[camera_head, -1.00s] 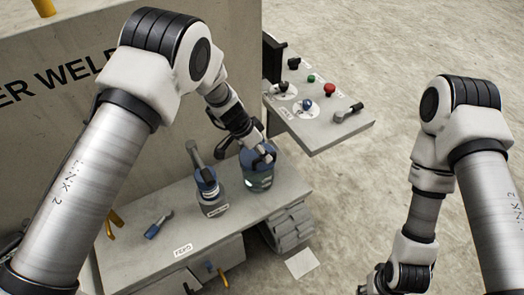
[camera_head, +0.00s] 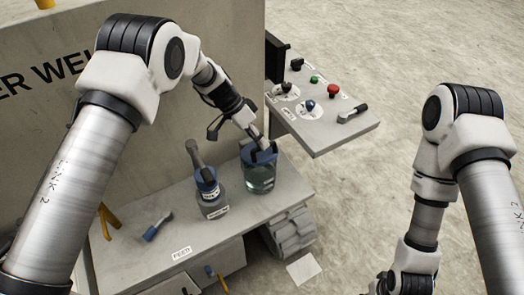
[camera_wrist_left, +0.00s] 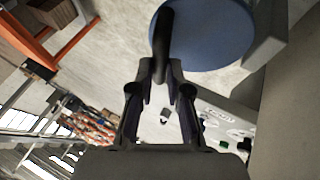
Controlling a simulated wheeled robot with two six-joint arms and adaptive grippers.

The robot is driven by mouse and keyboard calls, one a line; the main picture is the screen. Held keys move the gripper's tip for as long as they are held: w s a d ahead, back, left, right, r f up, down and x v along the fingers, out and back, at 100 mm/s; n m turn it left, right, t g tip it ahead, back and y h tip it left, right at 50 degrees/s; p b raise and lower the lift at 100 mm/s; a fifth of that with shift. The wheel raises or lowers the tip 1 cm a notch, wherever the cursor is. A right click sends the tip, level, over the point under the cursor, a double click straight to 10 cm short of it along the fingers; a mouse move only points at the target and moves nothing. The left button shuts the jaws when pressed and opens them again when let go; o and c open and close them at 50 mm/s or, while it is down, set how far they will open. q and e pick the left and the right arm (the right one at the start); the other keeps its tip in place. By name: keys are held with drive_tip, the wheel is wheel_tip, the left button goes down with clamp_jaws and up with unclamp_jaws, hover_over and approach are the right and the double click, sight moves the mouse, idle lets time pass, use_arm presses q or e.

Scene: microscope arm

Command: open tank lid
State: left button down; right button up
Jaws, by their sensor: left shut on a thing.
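The glass tank (camera_head: 260,180) stands on the bench, clear with liquid in it. Its blue lid (camera_head: 247,156) is at the top of the tank; whether a gap lies between them is too small to tell. My left gripper (camera_head: 264,146) reaches down to the lid from above and is shut on the lid's dark handle. In the left wrist view, the fingertips (camera_wrist_left: 160,70) close around the dark handle (camera_wrist_left: 163,35), with the round blue lid (camera_wrist_left: 215,35) beyond. My right arm hangs at the lower right, its fingers outside the picture.
A blue-handled tool (camera_head: 152,232) lies on the bench (camera_head: 130,262). A control panel (camera_head: 335,130) with knobs and buttons juts out behind right. The floor to the right is open.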

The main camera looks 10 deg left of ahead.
use_arm(q)
drive_tip(key=shift+w+a+r+b, duration=0.3)
drive_tip(key=shift+w+r+b, duration=0.05)
drive_tip(key=shift+w+b, duration=0.2)
drive_tip(key=shift+w+a+r+b, duration=0.45)
drive_tip(key=shift+a+r+b, duration=0.05)
drive_tip(key=shift+r+b, duration=0.1)
